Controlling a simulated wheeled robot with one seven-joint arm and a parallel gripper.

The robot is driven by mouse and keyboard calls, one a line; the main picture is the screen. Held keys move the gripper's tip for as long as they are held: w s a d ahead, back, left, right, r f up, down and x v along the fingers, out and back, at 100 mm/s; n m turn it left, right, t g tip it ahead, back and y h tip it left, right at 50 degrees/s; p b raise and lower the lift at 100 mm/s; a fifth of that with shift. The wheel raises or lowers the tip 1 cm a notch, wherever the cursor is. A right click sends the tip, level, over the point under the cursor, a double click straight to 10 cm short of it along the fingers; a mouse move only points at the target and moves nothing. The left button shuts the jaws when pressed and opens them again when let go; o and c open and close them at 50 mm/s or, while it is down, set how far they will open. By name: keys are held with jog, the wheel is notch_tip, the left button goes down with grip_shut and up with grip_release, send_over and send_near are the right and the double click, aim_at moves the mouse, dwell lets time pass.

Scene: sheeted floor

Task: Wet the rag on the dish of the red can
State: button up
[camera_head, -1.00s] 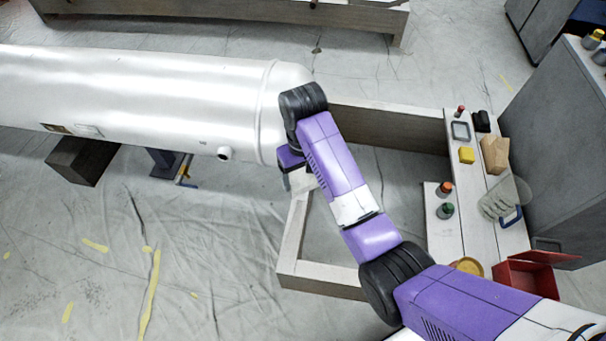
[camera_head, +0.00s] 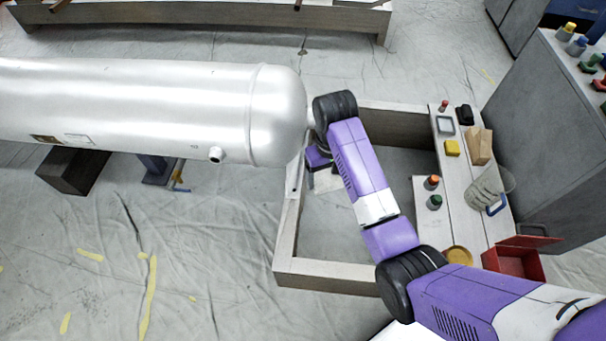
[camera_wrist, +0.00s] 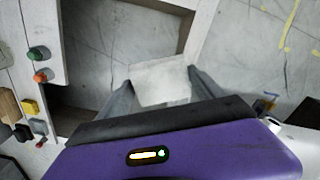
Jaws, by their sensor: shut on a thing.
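My gripper (camera_wrist: 165,92) is shut on a pale, whitish rag (camera_wrist: 160,80), which spreads out flat beyond the fingertips in the wrist view. In the head view the rag (camera_head: 328,182) shows below my wrist, beside the tank's rounded end and over the wooden frame's opening. A small can with an orange-red top (camera_head: 431,182) stands on the white bench at right, next to a green-topped one (camera_head: 434,202). A smaller red-topped item (camera_head: 443,105) stands at the bench's far end. I cannot make out a dish on either red-topped item. My gripper is well apart from both.
A large silver tank (camera_head: 150,105) lies at left. The white bench (camera_head: 455,215) also holds a yellow block (camera_head: 452,148), paper bag (camera_head: 479,146), clear container (camera_head: 488,190), yellow round dish (camera_head: 458,257) and open red box (camera_head: 513,262). A grey cabinet (camera_head: 540,130) stands at right.

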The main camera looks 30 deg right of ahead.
jog(key=s+d+f+m+p, duration=0.1)
jog(key=s+d+m+p, duration=0.15)
jog(key=s+d, duration=0.55)
jog(key=m+p, duration=0.5)
jog(key=m, duration=0.7)
send_over(459, 259)
notch_tip(459, 259, down, 6)
jog(key=shift+d, duration=0.15)
notch_tip(459, 259, down, 6)
jog(key=b, duration=0.6)
jog(key=shift+r+b, duration=0.1)
jog(key=shift+b, duration=0.25)
jog(key=shift+f+b, duration=0.5)
jog(key=shift+f, duration=0.6)
jog(key=shift+f+p, duration=0.1)
jog(key=shift+p, duration=0.25)
dwell(0.5)
